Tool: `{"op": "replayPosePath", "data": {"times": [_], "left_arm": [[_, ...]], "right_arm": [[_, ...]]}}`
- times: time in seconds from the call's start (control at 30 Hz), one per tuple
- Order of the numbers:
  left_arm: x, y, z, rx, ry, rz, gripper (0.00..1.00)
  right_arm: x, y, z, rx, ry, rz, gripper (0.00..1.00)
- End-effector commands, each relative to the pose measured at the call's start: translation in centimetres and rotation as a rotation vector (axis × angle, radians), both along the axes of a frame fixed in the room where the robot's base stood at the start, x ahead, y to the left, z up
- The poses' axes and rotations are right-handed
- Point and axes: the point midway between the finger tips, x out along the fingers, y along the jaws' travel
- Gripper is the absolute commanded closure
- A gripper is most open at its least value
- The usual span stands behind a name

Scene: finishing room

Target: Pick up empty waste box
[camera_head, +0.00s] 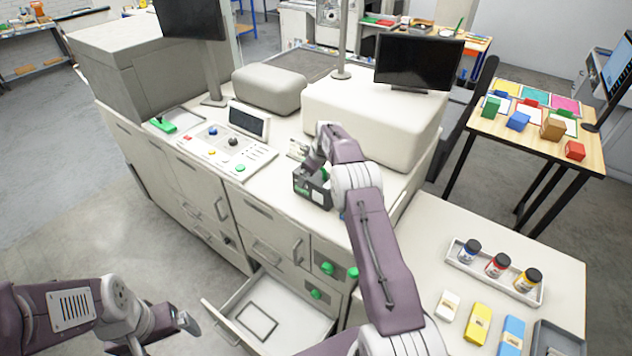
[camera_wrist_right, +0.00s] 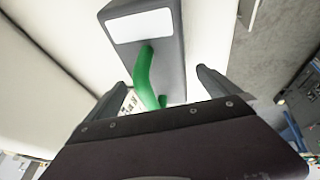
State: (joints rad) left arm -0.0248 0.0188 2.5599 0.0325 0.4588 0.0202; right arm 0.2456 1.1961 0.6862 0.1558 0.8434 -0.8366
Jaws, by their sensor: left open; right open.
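In the right wrist view the dark box (camera_wrist_right: 178,60) shows a white panel and a curved green handle (camera_wrist_right: 144,75). I cannot see whether it is empty. My right gripper (camera_wrist_right: 160,92) is open, its fingers apart on either side of the handle's lower end; contact is not visible. In the head view my right wrist hides part of the box. My left gripper (camera_head: 172,332) is open at lower left, far from the box.
An open drawer (camera_head: 300,325) with a dark rectangular outline inside juts out below the machine top. A control panel (camera_head: 225,148) lies left of the box, a bulky white housing (camera_head: 370,125) behind it. A side table (camera_head: 430,225) at right holds a tray of jars (camera_head: 495,270).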

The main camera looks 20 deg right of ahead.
Motion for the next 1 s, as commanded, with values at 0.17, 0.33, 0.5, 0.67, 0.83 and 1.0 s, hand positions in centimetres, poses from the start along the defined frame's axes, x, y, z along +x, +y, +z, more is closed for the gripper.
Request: {"op": "replayPosePath", "data": {"times": [0.17,0.33,0.5,0.67,0.83,1.0], "left_arm": [[0.0,0.0,-0.1,0.000,0.001,0.000,0.06],[0.0,0.0,-0.1,0.000,0.001,0.000,0.06],[0.0,0.0,-0.1,0.000,0.001,0.000,0.06],[0.0,0.0,-0.1,0.000,0.000,0.000,0.06],[0.0,0.0,-0.4,0.000,0.000,0.000,0.06],[0.0,0.0,-1.6,0.000,0.000,0.000,0.06]], "right_arm": [[0.0,0.0,-0.1,0.000,0.000,0.000,0.00],[0.0,0.0,-0.1,0.000,0.000,0.000,0.42],[0.0,0.0,-0.1,0.000,-0.001,0.000,0.89],[0.1,0.0,0.0,-0.001,-0.003,0.000,0.97],[0.1,0.0,0.3,-0.001,-0.003,0.000,0.97],[0.2,0.0,2.2,-0.001,-0.006,-0.001,0.97]]}}
